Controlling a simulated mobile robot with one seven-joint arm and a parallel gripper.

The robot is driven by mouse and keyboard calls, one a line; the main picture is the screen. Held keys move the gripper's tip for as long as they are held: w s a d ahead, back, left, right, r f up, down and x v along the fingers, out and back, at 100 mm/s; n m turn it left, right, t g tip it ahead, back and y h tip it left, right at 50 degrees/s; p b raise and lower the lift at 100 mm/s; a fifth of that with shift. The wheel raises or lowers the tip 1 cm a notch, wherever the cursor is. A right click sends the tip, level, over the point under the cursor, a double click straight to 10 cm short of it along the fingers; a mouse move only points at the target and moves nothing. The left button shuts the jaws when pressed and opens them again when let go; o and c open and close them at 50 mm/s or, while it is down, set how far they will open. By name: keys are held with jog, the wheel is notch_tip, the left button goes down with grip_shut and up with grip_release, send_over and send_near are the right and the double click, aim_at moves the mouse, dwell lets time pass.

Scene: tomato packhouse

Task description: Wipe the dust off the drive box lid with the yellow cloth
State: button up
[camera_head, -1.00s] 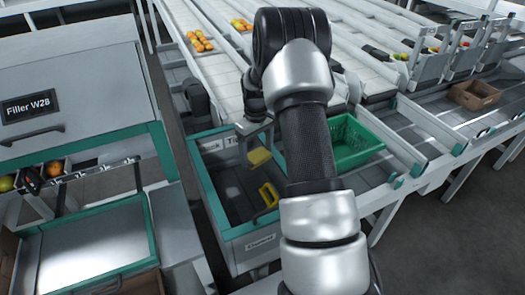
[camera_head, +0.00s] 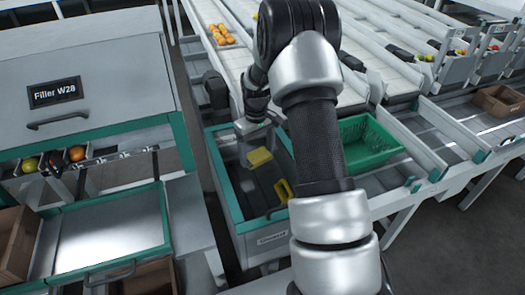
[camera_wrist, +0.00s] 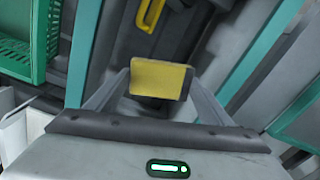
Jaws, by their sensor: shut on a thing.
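My gripper (camera_head: 256,146) is shut on the yellow cloth (camera_head: 259,156), which looks like a small folded pad. The wrist view shows the cloth (camera_wrist: 160,79) between the two fingers of my gripper (camera_wrist: 158,88). The gripper is over a teal-rimmed grey bin (camera_head: 222,185), with the cloth apparently above the dark bin floor; the exact gap is hard to judge. I cannot tell which surface is the drive box lid, and I see no dust clearly.
A yellow-handled item (camera_head: 283,190) lies in the bin, partly behind my arm. A green crate (camera_head: 368,145) stands right of it. The Filler W28 machine (camera_head: 75,85) and a bare metal panel (camera_head: 110,232) are at left. Conveyors with fruit run behind.

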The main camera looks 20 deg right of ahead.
aim_at(230, 161)
jog(key=shift+a, duration=4.3)
jog(key=shift+w, duration=1.35)
jog(key=shift+d+f, duration=0.1)
jog(key=shift+d, duration=1.8)
jog(key=shift+d+p, duration=0.35)
jog(key=shift+d, duration=6.8)
jog(key=shift+r+p, duration=1.8)
jog(key=shift+r, duration=1.2)
jog(key=shift+r, duration=0.1)
jog(key=shift+r+p, duration=0.9)
jog(key=shift+r, duration=0.5)
